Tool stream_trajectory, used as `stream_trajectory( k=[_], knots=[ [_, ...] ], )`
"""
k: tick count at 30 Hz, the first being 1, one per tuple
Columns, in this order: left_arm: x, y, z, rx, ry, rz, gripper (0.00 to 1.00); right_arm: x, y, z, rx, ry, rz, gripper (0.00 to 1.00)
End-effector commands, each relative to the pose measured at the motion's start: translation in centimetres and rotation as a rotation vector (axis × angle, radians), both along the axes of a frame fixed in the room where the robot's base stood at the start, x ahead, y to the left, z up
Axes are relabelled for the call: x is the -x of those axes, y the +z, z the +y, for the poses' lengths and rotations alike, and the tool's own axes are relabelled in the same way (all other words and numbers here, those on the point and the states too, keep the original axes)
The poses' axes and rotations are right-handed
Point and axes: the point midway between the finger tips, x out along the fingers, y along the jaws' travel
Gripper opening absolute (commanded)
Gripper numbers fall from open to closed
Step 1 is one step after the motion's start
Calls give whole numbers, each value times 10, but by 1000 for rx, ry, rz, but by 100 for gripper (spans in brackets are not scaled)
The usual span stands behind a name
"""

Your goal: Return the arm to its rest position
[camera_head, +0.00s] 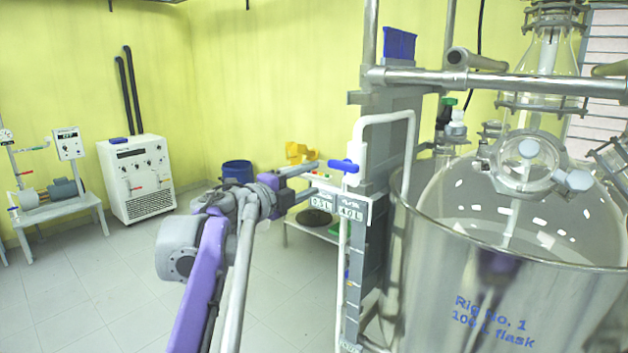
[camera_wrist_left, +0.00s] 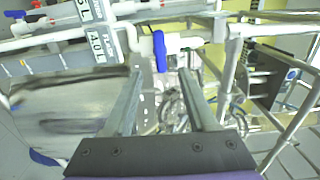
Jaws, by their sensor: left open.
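My left arm (camera_head: 205,265) rises from the bottom in the head view, purple and grey, and bends right at the wrist. My left gripper (camera_head: 316,178) points at the rig's frame; its fingers are apart with nothing between them. In the left wrist view the two grey fingers of the left gripper (camera_wrist_left: 160,75) are spread. A blue valve handle (camera_wrist_left: 160,50) on a white pipe shows just past the fingertips, and it also shows in the head view (camera_head: 343,165). I cannot tell the exact gap. My right gripper is not in view.
A large glass reactor (camera_head: 480,315) marked "Rig No. 1" stands at the right, with metal rails and pipes. Labels (camera_head: 338,208) hang beside the valve. A white chiller (camera_head: 140,178) and a pump bench (camera_head: 55,205) stand at the left wall. The floor between is clear.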

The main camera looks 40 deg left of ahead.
Motion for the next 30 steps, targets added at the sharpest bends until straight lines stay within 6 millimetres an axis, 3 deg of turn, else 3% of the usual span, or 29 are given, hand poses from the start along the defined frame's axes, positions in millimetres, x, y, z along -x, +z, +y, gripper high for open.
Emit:
stream_trajectory(
  k=[14,20,23,30],
  knots=[
    [-1,0,-1,5,4,-3,57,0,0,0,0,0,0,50],
    [0,-15,-10,189,145,-64,57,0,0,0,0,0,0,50],
    [12,-51,-19,406,288,-74,57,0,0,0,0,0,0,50],
    [76,-207,-64,936,602,143,57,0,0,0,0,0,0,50]
  ],
)
